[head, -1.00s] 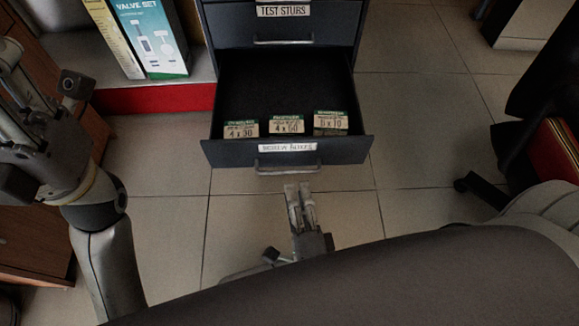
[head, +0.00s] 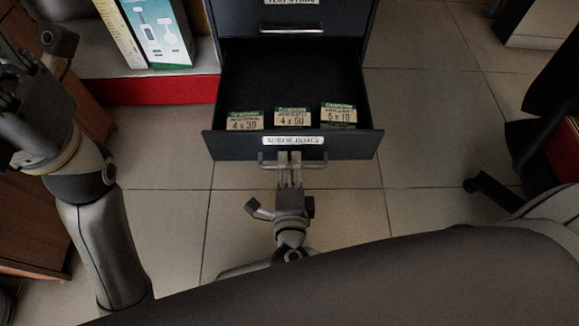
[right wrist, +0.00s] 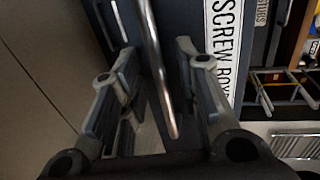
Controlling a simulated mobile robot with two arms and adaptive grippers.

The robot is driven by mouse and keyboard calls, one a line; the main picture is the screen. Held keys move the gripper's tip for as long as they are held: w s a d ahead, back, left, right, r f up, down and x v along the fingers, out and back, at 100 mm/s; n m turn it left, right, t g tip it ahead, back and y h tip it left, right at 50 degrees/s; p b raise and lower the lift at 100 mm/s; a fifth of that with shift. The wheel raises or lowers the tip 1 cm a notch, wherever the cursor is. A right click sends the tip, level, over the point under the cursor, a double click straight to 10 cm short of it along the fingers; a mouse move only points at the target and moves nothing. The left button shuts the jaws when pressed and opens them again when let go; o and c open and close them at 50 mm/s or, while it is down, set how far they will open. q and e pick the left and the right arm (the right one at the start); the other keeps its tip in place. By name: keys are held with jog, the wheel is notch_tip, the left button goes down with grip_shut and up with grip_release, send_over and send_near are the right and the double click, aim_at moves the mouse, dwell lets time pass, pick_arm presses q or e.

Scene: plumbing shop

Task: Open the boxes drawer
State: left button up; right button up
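The boxes drawer (head: 350,146) is the dark drawer labelled "SCREW BOXES" in the head view. It stands far out of its cabinet, with three small green-and-tan boxes (head: 292,118) inside along the front. Its bar handle (head: 266,159) is on the front face; it also shows in the right wrist view (right wrist: 157,60). My right gripper (head: 289,157) is at the handle. In the right wrist view its fingers (right wrist: 158,68) are apart, one on each side of the bar, with gaps showing. My left gripper (head: 15,75) is at the left edge, dark and partly cut off; its fingers are unclear.
A closed drawer (head: 340,22) with its own handle is above the open one. A valve set box (head: 160,35) stands on a shelf with a red edge (head: 150,90) at left. A chair's leg (head: 490,195) is at right. Tiled floor is clear beside the drawer.

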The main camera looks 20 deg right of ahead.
jog(key=shift+w, duration=0.25)
grip_shut()
